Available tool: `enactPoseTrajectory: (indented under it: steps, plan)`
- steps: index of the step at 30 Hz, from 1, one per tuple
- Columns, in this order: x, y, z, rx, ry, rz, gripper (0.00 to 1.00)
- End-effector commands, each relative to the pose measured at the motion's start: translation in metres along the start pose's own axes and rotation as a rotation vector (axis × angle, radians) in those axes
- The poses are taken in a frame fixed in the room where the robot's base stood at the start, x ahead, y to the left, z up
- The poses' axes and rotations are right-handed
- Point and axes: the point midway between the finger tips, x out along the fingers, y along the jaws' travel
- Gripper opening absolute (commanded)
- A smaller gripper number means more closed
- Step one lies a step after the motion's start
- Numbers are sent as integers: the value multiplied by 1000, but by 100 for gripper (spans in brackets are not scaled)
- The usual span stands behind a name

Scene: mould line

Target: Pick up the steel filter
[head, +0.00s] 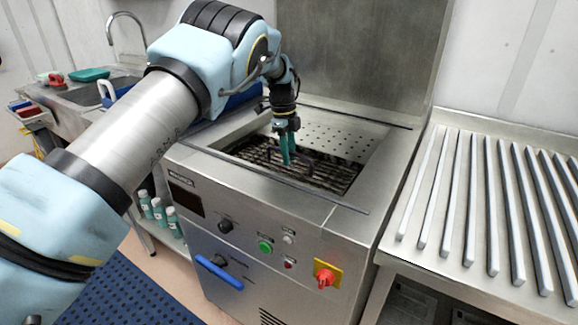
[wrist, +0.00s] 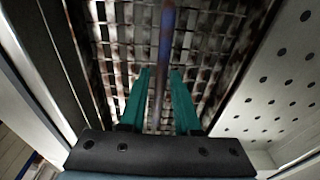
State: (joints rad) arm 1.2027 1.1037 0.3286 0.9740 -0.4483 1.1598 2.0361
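What looks like the steel filter (head: 333,178) is a dark, rusty-looking metal grid low in the rectangular well of the steel machine. Its mesh (wrist: 120,45) fills the middle of the wrist view. A thin bluish-purple bar (wrist: 166,35), which looks like a handle, runs above the mesh. The exact depth of the fingertips on the bar is unclear.
A perforated plate (head: 345,138) lies along the well's back side, and the well's steel rim (head: 235,142) surrounds my gripper. A ribbed steel table (head: 480,200) stands at the right. A sink (head: 85,93) is at the back left. A blue mat (head: 120,290) covers the floor in front.

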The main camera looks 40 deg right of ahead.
Motion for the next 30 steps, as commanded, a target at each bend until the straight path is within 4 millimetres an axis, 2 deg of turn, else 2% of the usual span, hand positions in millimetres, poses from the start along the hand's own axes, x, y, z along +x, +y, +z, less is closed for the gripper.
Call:
enactPoseTrajectory:
  steps: [1, 8, 30]
  plan:
    - [0, 0, 0, 0, 0, 0, 24]
    - [0, 0, 0, 0, 0, 0, 0]
    - [0, 0, 0, 0, 0, 0, 0]
